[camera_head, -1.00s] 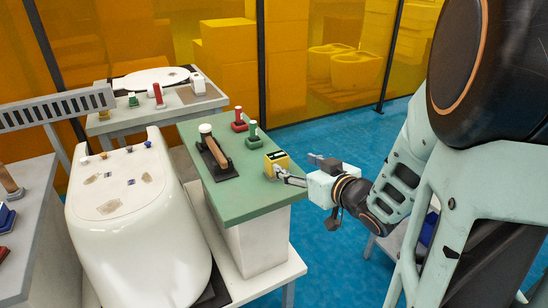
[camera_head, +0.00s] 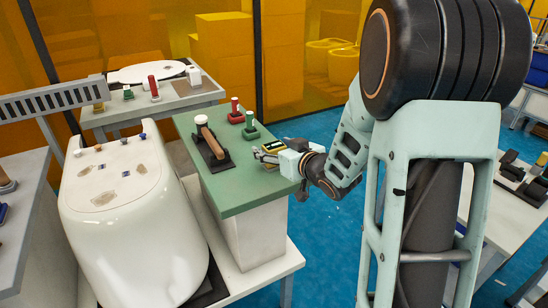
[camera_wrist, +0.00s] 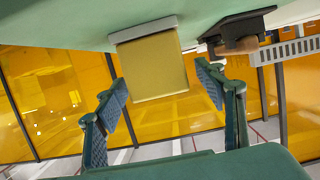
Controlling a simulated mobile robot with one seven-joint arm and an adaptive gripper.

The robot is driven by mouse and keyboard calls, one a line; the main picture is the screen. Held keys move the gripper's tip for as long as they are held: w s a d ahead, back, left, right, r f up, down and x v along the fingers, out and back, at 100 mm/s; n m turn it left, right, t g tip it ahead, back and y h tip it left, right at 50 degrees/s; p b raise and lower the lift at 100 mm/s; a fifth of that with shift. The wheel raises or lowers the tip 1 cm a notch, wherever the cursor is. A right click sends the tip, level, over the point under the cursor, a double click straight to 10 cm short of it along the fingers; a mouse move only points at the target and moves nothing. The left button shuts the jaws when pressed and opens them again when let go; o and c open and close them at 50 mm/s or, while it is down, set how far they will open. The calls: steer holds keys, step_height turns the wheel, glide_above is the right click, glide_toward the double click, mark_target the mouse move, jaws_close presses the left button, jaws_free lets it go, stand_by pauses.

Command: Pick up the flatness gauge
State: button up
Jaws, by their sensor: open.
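The flatness gauge appears to be the small yellow block with a dark display (camera_head: 274,146) on the right side of the green bench top (camera_head: 234,194). In the wrist view, which looks upside down, a yellow block with a grey base (camera_wrist: 155,68) stands ahead, between the two fingers. My gripper (camera_head: 263,155) is at the block, with its fingers low over the bench top. In the wrist view my gripper (camera_wrist: 160,92) is open, with a finger on each side and visible gaps. The fingers partly hide the block in the head view.
A wooden-handled tool on a black base (camera_head: 211,147) lies left of the block. Red-handled (camera_head: 235,112) and green-handled (camera_head: 250,127) stamps stand behind it. Side tables carry other tools.

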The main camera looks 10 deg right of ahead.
steer(key=shift+c, duration=0.2)
steer(key=shift+r, duration=0.1)
steer(key=c, duration=1.4)
